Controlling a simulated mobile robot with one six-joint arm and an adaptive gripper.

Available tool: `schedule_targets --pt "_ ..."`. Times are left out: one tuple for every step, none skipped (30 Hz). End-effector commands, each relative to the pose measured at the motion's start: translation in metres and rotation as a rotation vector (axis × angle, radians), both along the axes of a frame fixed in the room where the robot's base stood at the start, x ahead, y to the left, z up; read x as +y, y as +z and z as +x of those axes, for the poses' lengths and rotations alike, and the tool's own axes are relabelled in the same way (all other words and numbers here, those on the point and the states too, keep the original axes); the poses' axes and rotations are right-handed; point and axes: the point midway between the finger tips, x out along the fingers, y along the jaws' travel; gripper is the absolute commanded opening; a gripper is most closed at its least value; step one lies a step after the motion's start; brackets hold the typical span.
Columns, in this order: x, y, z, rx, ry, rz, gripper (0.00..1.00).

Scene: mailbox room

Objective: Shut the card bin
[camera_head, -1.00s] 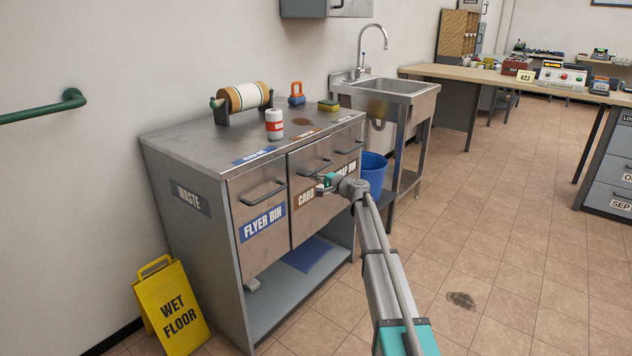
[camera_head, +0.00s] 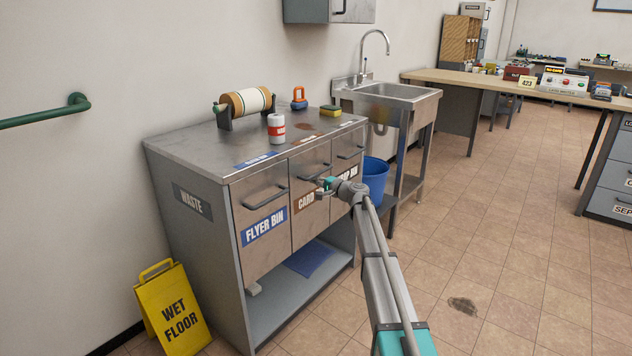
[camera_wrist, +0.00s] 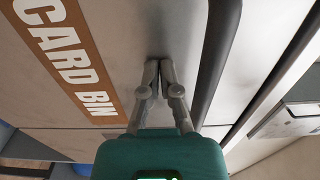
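The card bin (camera_head: 308,230) is the middle metal front of the waste cabinet (camera_head: 195,265), with a brown label and a bar handle. In the head view its front looks about level with the flyer bin (camera_head: 262,262) on its left. My gripper (camera_head: 324,185) is at the card bin's front, partly hiding its label. In the wrist view my gripper (camera_wrist: 160,66) has its fingertips together and empty. They are against or very close to the card bin front (camera_wrist: 125,35), between the "CARD BIN" label (camera_wrist: 72,60) and the dark handle (camera_wrist: 215,65).
The third bin (camera_head: 349,158) is partly hidden behind my arm. A blue bucket (camera_head: 375,180) stands beside the cabinet under the sink (camera_head: 390,91). A yellow wet-floor sign (camera_head: 172,308) stands at the left. A can, tape roll and sponge sit on the cabinet top.

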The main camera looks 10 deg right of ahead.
Motion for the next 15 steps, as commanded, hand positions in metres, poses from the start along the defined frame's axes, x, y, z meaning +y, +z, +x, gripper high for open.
schedule_targets --pt "-0.005 0.000 -0.002 -0.001 -0.001 -0.001 0.00" --pt "-0.007 0.000 -0.005 0.000 0.000 -0.001 0.00" --pt "-0.010 0.000 -0.009 -0.001 0.001 -0.002 0.00" --pt "-0.013 0.000 -0.011 -0.001 0.001 -0.002 0.00" --pt "-0.016 0.001 -0.014 -0.001 0.001 -0.002 0.00" --pt "-0.020 0.001 -0.018 -0.001 0.001 -0.004 0.00" --pt "-0.024 0.001 -0.021 -0.001 0.001 -0.004 0.00" --pt "-0.027 0.001 -0.025 -0.001 0.001 -0.004 0.00" --pt "-0.033 0.000 -0.031 -0.001 0.002 -0.004 0.00" --pt "-0.036 0.000 -0.035 -0.001 0.002 -0.004 0.00" --pt "-0.040 0.000 -0.039 -0.001 0.001 -0.004 0.00" --pt "-0.046 0.000 -0.045 -0.001 0.001 -0.004 0.00" --pt "-0.050 0.000 -0.049 -0.001 0.001 -0.004 0.00" --pt "-0.053 0.000 -0.053 -0.001 0.001 -0.005 0.00" --pt "-0.058 0.000 -0.058 -0.001 0.002 -0.005 0.00"
